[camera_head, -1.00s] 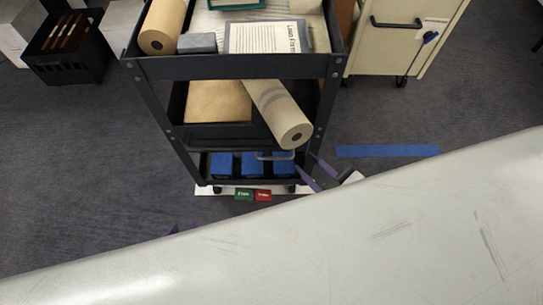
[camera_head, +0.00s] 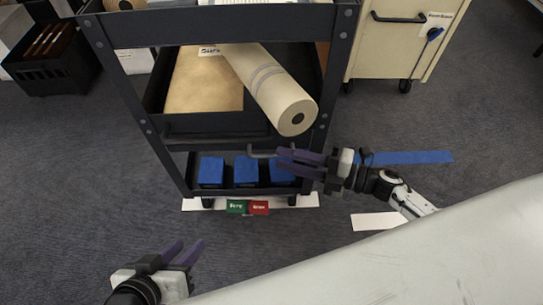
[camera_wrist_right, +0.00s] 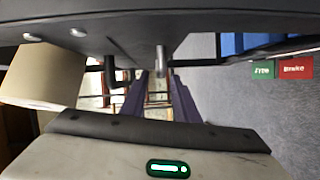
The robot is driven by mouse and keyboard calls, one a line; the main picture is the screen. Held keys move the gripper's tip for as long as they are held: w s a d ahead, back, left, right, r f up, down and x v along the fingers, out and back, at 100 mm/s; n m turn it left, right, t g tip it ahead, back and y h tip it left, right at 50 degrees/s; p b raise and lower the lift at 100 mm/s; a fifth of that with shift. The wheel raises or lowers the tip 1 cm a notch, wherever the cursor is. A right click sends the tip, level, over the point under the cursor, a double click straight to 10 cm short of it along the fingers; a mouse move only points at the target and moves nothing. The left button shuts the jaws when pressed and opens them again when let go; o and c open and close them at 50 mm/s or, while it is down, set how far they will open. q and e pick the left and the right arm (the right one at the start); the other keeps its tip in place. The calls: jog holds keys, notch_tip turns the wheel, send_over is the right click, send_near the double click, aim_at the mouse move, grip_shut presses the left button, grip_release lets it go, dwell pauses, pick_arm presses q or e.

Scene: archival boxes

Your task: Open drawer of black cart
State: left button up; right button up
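The black cart (camera_head: 205,32) stands ahead in the head view. My left gripper (camera_head: 190,244) is open and empty over the floor at the lower left.
A paper roll (camera_head: 272,92) sticks out over the drawer front. Blue boxes (camera_head: 246,171) stand on the bottom shelf, above green (camera_head: 237,206) and red (camera_head: 259,207) pedals. A cream cabinet (camera_head: 385,50) stands at the right. The floor in front is clear.

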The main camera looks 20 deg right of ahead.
aim_at(271, 156)
jog(key=shift+b+x, duration=0.35)
jog(key=shift+x, duration=2.05)
jog(key=shift+c, duration=0.3)
jog(key=shift+d, duration=0.1)
grip_shut()
